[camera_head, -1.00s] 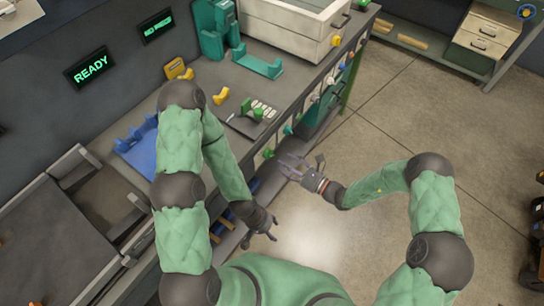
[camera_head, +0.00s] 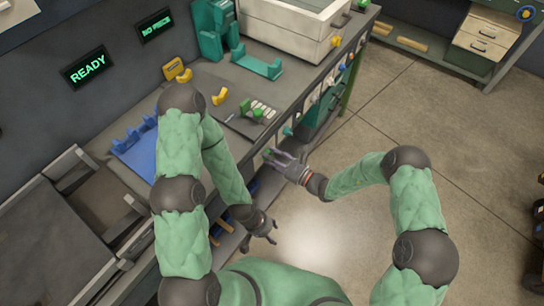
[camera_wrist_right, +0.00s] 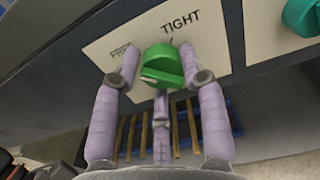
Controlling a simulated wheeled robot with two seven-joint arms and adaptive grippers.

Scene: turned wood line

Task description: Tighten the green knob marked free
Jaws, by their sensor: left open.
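The green knob (camera_wrist_right: 163,65) sits on a pale plate (camera_wrist_right: 225,45) in the right wrist view. The plate reads FREE, partly covered by a finger, and TIGHT. The knob's pale mark points to the lower left. My right gripper (camera_wrist_right: 160,58) has its fingers on either side of the knob, open around it, with the right fingertip very close; contact cannot be told. In the head view the right gripper (camera_head: 273,158) is at the bench's front edge, by the green knob (camera_head: 267,152). My left gripper (camera_head: 268,232) is open and empty, low in front of the bench.
A teal knob (camera_wrist_right: 302,15) is on the same front panel to the right. The bench top holds a blue rack (camera_head: 135,155), yellow pieces (camera_head: 219,96), a teal fixture (camera_head: 258,66) and a pale box (camera_head: 290,30). A READY display (camera_head: 87,67) is on the wall.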

